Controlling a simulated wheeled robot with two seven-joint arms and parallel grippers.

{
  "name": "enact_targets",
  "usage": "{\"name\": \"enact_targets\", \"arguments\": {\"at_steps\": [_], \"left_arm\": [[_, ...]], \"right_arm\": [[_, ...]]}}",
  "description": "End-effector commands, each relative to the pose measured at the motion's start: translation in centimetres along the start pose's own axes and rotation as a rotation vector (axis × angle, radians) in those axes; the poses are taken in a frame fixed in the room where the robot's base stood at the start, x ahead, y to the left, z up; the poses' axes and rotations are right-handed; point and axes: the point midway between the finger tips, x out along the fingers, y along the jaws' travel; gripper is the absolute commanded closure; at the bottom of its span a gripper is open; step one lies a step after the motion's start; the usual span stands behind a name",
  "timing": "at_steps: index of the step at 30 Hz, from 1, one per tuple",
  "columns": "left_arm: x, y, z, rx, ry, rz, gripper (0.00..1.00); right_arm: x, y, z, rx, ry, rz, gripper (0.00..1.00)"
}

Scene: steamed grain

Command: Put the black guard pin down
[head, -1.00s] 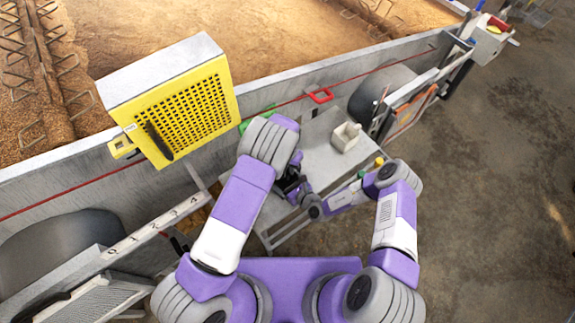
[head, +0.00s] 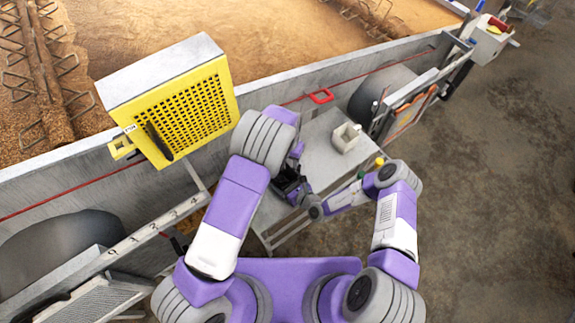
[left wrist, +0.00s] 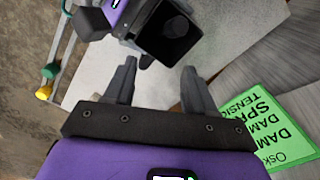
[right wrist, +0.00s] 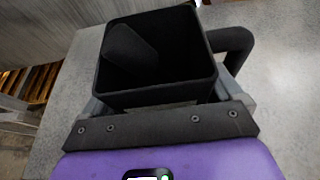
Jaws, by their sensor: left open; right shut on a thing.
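I cannot identify the black guard pin for certain. A long black piece (head: 158,141) hangs on the front of the yellow perforated guard box (head: 190,110). My left gripper (left wrist: 158,84) is open over the grey table, with nothing between its fingers. My right gripper is shut on a black square cup with a side handle (right wrist: 155,95). A dark slanted shape shows inside the cup, too dark to name. The cup also shows in the left wrist view (left wrist: 180,38), just beyond my left fingers.
A grey table (head: 325,135) lies under both hands and carries a small whitish open container (head: 346,137). A red handle (head: 320,97) sits on the trough wall behind. Brown grain fills the trough.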

Motion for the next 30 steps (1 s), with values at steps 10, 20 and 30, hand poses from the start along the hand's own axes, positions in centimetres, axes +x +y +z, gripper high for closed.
{"name": "enact_targets", "arguments": {"at_steps": [10, 20, 30], "left_arm": [[-6.3, 0.0, 0.0, -0.001, 0.002, 0.000, 0.45], [-7.2, 0.0, 0.1, -0.001, -0.001, -0.001, 0.45], [-7.1, 0.0, 0.0, -0.001, -0.001, 0.000, 0.45]], "right_arm": [[0.0, 0.0, 0.0, 0.000, -0.001, 0.000, 0.40], [0.0, 0.0, 0.0, 0.000, -0.001, 0.000, 0.40], [0.0, 0.0, 0.0, 0.000, -0.001, 0.000, 0.00]]}}
